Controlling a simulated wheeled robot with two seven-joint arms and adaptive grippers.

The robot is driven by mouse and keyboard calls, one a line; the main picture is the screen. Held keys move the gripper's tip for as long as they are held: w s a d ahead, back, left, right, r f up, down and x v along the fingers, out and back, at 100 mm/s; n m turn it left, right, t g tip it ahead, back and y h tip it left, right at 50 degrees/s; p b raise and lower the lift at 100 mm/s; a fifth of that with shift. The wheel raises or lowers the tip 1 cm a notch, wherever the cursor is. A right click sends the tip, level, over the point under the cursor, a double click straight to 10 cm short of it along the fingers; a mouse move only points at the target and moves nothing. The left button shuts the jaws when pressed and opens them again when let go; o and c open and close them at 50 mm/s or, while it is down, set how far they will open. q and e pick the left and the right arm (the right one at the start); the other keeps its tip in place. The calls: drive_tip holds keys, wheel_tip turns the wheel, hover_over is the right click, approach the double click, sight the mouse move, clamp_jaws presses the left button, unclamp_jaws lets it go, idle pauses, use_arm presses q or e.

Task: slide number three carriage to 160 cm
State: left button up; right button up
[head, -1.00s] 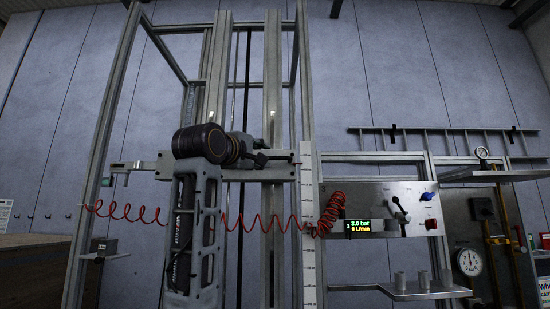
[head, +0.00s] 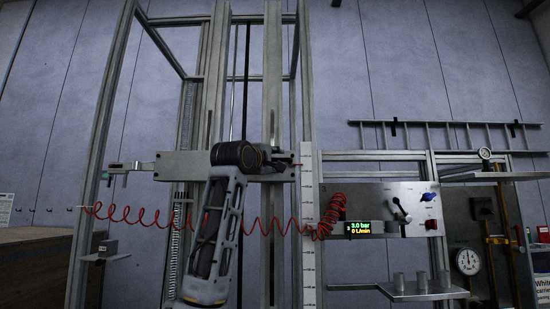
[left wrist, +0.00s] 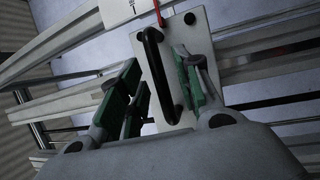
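The carriage (head: 185,165) is a grey horizontal beam across the upright rails, level with the upper part of the white vertical scale (head: 308,240). The scale's figures are too small to read. A thin red pointer sits at the carriage's right end. My left gripper (head: 273,160) is at the carriage's right part, partly hidden by my arm. In the left wrist view, my left gripper (left wrist: 160,90) is open, its green-padded fingers either side of a black handle (left wrist: 156,72) on a pale plate (left wrist: 180,60). A gap shows on the left side of the handle. My right gripper is out of view.
A coiled red hose (head: 265,225) hangs across the frame below the carriage. A panel (head: 375,195) with levers and a display reading "3", 3.0 bar and 0 L/min stands right of the scale. A shelf (head: 430,291) with metal cylinders is below it.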

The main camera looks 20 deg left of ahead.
use_arm(q)
drive_tip(key=shift+w+d, duration=0.1)
drive_tip(key=shift+w, duration=0.4)
clamp_jaws()
